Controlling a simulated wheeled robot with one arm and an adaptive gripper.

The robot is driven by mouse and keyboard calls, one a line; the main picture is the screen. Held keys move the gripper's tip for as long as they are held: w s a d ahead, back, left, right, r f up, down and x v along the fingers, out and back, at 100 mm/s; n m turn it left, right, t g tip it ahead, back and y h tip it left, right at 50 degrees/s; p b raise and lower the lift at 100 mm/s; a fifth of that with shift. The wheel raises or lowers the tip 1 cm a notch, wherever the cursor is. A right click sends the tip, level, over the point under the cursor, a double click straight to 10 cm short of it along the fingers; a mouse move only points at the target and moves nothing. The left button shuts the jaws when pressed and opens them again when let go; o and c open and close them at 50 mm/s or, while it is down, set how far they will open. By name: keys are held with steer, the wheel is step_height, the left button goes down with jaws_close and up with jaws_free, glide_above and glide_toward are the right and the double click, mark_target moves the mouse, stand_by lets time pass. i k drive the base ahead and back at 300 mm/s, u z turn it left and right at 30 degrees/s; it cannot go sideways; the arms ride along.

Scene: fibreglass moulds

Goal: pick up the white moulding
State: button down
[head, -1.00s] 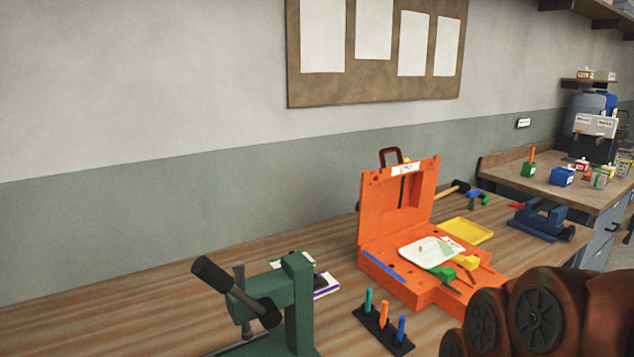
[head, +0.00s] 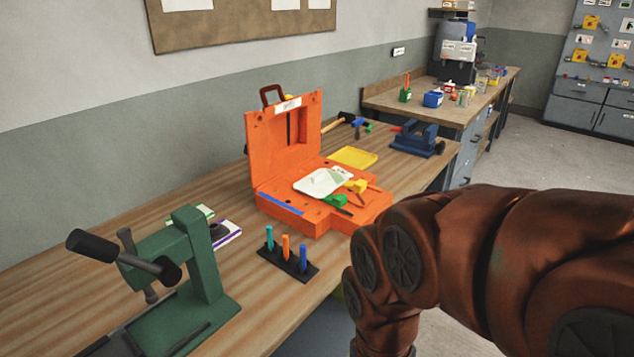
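The white moulding (head: 318,182) is a flat pale piece with rounded corners. It lies on the lower half of the open orange mould (head: 275,195), whose lid stands upright behind it. A small pale part and a green-and-white label sit on or against the moulding; I cannot tell which. Green and yellow clamp-like pieces (head: 338,200) are at its front right edge. My arm fills the lower right of the head view, to the right of the mould. My gripper is out of view.
A green press (head: 195,265) stands at the front left of the wooden bench. A black rack (head: 290,262) with coloured tools sits before the mould. A yellow tray (head: 354,157), a hammer (head: 338,121) and a blue vice (head: 418,140) are behind and right.

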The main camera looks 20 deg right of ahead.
mark_target(318, 184)
steer(key=u, duration=0.15)
steer(key=k, duration=0.35)
steer(key=z, duration=0.45)
steer(key=i, duration=0.65)
steer(key=u, duration=0.85)
steer(key=i, duration=0.35)
steer(key=u, duration=0.35)
